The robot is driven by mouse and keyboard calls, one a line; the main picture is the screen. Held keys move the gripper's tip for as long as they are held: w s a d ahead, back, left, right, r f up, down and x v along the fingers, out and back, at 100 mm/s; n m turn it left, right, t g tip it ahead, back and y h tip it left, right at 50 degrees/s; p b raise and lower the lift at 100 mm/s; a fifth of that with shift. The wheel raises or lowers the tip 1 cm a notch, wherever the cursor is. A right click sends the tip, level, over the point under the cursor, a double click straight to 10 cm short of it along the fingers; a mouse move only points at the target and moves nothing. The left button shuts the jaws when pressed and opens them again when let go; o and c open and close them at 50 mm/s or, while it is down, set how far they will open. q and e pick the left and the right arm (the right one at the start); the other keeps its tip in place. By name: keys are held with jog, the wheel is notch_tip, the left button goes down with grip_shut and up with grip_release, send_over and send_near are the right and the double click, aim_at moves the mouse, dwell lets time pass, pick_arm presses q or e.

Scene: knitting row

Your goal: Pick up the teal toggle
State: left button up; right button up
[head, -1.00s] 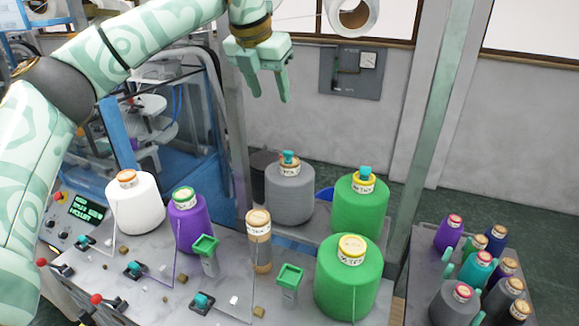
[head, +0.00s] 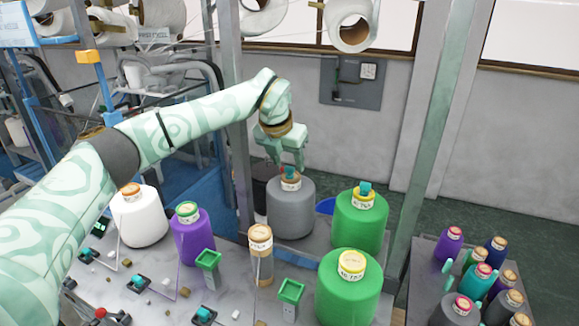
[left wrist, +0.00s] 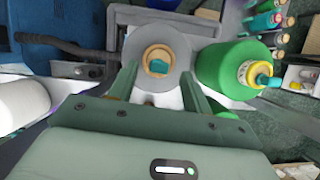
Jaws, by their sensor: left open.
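A teal toggle (head: 290,172) stands on top of the grey yarn cone (head: 291,208), above its orange-edged label. In the left wrist view the toggle (left wrist: 159,70) shows near the middle of the cone top. My left gripper (head: 288,163) is open, fingers pointing down, right over that cone top. In the left wrist view its two fingers (left wrist: 160,84) lie either side of the toggle, with space on both sides. I cannot tell whether the fingertips are level with it. Another teal piece (head: 366,188) sits on the rear green cone (head: 361,220). My right gripper is not seen.
A white cone (head: 140,222), a purple cone (head: 192,240), a brown cone (head: 261,262) and a front green cone (head: 347,298) stand around. Small switches with teal tops (head: 140,282) lie on the bench. Several small cones (head: 484,272) stand on the right table.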

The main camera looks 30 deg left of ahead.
pick_arm(q)
jog(key=shift+x, duration=1)
jog(key=shift+r, duration=0.1)
jog(key=c, duration=0.9)
jog(key=shift+r+b, duration=0.45)
jog(key=shift+r, duration=0.2)
jog(key=s+d+r+b, duration=0.2)
jog(key=s+d+r, duration=0.1)
jog(key=r, duration=0.1)
jog(key=s+d+r+b, duration=0.1)
jog(key=s+d+r, duration=0.2)
jog(key=d, duration=0.1)
jog(key=s+d+r+b, duration=0.2)
jog(key=s+d+r, duration=0.1)
jog(key=r, duration=0.1)
jog(key=shift+d+r+b, duration=0.3)
jog(key=shift+r+b, duration=0.05)
